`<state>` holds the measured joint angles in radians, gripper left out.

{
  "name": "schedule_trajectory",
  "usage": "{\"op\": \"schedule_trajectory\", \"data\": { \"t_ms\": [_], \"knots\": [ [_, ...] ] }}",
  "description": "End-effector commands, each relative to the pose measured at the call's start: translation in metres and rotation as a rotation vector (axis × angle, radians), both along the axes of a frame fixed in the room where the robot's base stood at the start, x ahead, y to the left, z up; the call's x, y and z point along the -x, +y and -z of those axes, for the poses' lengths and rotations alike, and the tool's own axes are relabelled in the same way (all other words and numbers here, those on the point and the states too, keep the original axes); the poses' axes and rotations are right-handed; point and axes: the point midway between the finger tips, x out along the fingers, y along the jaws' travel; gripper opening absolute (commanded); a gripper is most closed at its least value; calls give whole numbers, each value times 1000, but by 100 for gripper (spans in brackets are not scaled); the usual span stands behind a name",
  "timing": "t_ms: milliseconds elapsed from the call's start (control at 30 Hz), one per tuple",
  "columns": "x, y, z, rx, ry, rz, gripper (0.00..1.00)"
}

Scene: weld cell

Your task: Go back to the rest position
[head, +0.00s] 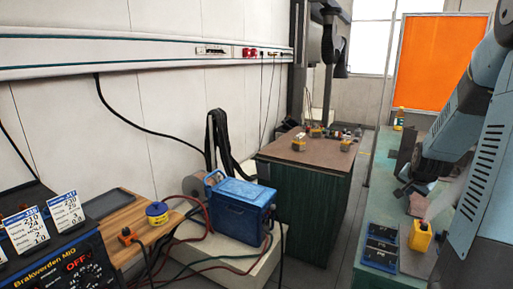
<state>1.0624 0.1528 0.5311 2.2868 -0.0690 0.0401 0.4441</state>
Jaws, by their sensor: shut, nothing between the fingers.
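My blue-grey arm comes in from the right edge. My dark gripper (404,190) points down and to the left over the green bench (376,205) at the right. The gripper is small and dark here; it looks shut, with nothing seen between its fingers. A yellow container (420,236) stands on the bench below and to the right of the gripper, apart from it. The upper arm cuts off the right side of the view.
A dark blue tray (381,247) lies on the bench's near part. An orange screen (441,62) stands behind. A brown-topped cabinet (290,160), blue box (240,207) and loose cables are left. A narrow floor aisle separates cabinet and bench.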

Motion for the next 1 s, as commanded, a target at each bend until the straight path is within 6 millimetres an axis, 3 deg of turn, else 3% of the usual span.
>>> {"op": "schedule_trajectory", "data": {
  "t_ms": [100,467,700,1000],
  "knots": [
    [5,38,-22,50,51,-80,0],
    [48,138,-78,164,171,-290,0],
    [93,195,-110,216,217,-428,0],
    [163,252,-139,244,245,-612,0]
  ]
}}
